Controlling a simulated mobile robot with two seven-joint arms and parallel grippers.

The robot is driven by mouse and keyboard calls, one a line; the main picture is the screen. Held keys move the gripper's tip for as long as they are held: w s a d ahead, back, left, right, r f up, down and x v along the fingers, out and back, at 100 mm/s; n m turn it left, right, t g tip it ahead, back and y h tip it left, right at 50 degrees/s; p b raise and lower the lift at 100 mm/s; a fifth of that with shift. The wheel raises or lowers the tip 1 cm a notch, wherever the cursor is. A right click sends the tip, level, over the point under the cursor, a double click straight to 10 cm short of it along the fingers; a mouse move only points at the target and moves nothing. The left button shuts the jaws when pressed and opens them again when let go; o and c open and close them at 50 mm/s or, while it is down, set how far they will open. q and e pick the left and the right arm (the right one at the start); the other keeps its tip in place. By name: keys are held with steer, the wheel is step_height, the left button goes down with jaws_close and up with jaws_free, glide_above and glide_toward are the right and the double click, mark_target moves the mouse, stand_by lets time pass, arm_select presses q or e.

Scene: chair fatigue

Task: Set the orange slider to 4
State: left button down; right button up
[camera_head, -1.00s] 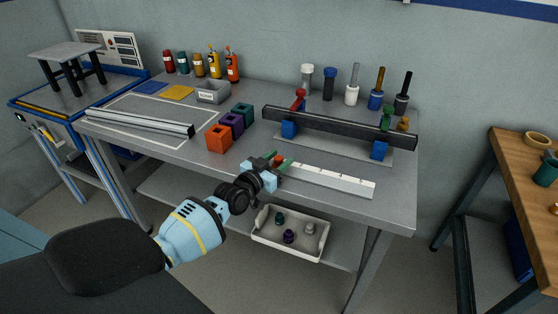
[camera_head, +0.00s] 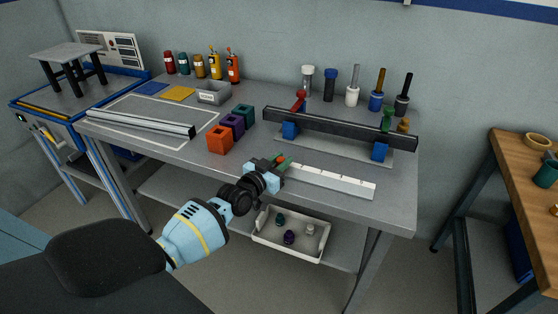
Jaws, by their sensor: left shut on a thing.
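The slider track is a white bar with tick marks (camera_head: 335,182) lying along the front edge of the grey workbench (camera_head: 400,205). The orange slider (camera_head: 280,159) shows only as a small patch at the left end of the bar, mostly hidden by my left gripper. My left gripper (camera_head: 273,169) comes in from the lower left and is shut on the orange slider. The numbers on the bar are too small to read. My right gripper is not in view.
Behind the bar stands a dark beam on blue supports (camera_head: 340,130) with a red and a green clamp. Orange, purple and teal blocks (camera_head: 219,139) stand to the left. A white tray (camera_head: 290,240) sits on the lower shelf.

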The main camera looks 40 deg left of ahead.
mark_target(338, 185)
arm_select(q)
steer(key=d, duration=0.2)
steer(key=w+d+p, duration=0.1)
steer(key=d, duration=0.1)
steer(key=d+p, duration=0.1)
steer(key=d, duration=0.2)
steer(key=shift+w+d+r, duration=0.1)
steer(key=shift+w+r, duration=0.2)
steer(key=shift+w, duration=0.1)
steer(key=d, duration=0.2)
steer(key=w+d, duration=0.1)
steer(key=d, duration=0.2)
steer(key=w+d, duration=0.1)
steer(key=d, duration=0.2)
steer(key=shift+d+f+p, duration=0.25)
steer(key=shift+p, duration=0.05)
steer(key=shift+w+d, duration=0.15)
steer(key=shift+d, duration=0.55)
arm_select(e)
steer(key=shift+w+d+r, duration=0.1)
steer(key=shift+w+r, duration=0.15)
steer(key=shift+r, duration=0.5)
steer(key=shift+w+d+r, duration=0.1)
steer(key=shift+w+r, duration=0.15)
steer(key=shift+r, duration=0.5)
